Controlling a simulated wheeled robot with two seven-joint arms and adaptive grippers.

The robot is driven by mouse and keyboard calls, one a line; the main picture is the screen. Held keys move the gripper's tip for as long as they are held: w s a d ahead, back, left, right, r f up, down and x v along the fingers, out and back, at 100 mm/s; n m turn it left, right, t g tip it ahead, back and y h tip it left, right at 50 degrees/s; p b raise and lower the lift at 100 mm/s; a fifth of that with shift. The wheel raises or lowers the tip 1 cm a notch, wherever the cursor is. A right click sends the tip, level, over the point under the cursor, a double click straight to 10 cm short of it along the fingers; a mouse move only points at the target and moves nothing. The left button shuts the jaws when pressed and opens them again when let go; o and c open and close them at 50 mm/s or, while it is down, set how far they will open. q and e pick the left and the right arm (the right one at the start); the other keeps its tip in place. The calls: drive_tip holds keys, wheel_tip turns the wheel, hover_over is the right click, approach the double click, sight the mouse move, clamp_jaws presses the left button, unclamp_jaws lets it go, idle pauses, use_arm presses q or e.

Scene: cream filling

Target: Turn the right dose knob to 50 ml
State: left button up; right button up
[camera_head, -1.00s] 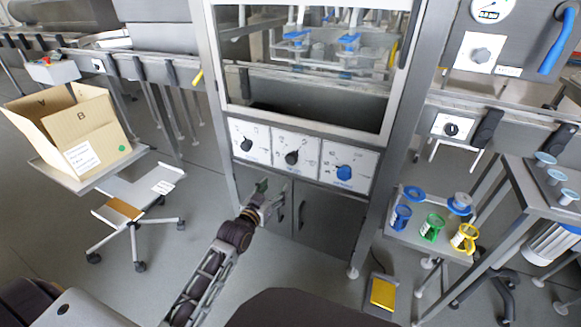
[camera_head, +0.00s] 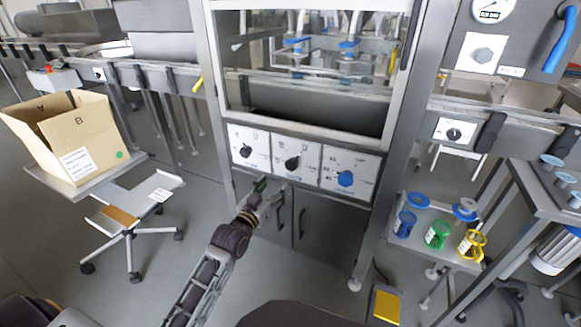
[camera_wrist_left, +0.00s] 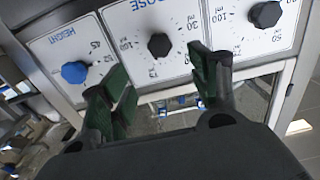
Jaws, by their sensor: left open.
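The front panel has three knobs in a row. The black knob in the middle (camera_head: 292,162) is the right one of the two black knobs; it also shows in the left wrist view (camera_wrist_left: 159,45), under part of the word DOSE. The other black knob (camera_head: 245,150) is to its left, and in the turned wrist view it is at the right (camera_wrist_left: 266,14). The blue HEIGHT knob (camera_head: 345,178) is at the panel's right end. My left gripper (camera_head: 266,186) is open and empty, below the panel; in the wrist view its green fingers (camera_wrist_left: 160,85) are apart, with the middle knob beyond the gap, untouched. My right gripper is not visible.
Cabinet doors with handles (camera_head: 302,222) lie just below the panel. A cardboard box (camera_head: 85,140) stands at left. A yellow pedal (camera_head: 385,305) is on the floor.

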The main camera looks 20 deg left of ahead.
sight(290, 166)
use_arm(q)
drive_tip(key=w+b, duration=0.1)
drive_tip(key=w, duration=0.4)
drive_tip(key=w+b, duration=0.1)
drive_tip(key=w, duration=0.2)
drive_tip(key=shift+w+d+b, duration=0.45)
drive_tip(key=shift+w+b, duration=0.25)
drive_tip(key=shift+w, duration=0.55)
drive_tip(key=shift+w+d+b, duration=0.1)
drive_tip(key=shift+w+b, duration=0.3)
drive_tip(key=shift+w, duration=1.1)
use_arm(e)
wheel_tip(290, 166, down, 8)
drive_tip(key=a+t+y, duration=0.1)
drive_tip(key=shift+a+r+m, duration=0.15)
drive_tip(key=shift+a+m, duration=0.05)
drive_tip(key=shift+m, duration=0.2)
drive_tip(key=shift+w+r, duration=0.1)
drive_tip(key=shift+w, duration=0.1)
